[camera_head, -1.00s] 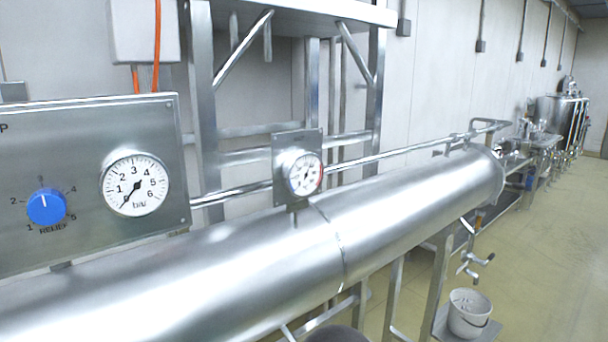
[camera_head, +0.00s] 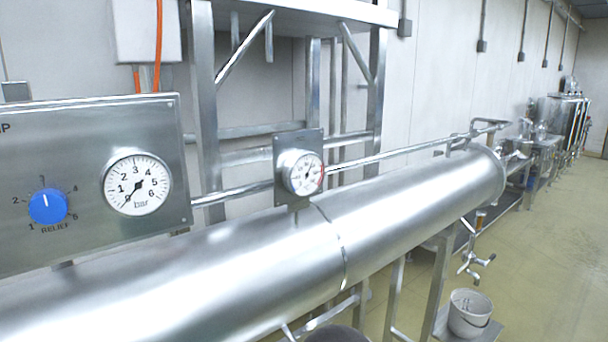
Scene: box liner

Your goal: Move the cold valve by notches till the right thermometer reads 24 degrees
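A small round dial (camera_head: 304,173) with a red arc at its right side is mounted above the big steel cylinder. Its scale is too small to read, and I cannot tell whether it is a thermometer. A larger gauge (camera_head: 137,184) marked bar sits on the steel panel at left, its needle slanting from lower left to upper right. No valve labelled cold can be made out. A metal fitting with crossed handles (camera_head: 475,258) shows below the cylinder's right end, with a brownish piece (camera_head: 480,218) above it. My gripper is not in view.
A blue knob (camera_head: 47,206) on the panel (camera_head: 80,125) points at about 3. The steel cylinder (camera_head: 220,270) crosses the foreground. A grey bucket (camera_head: 469,315) stands at lower right. Open floor (camera_head: 545,265) lies at right, with more equipment (camera_head: 560,115) far back.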

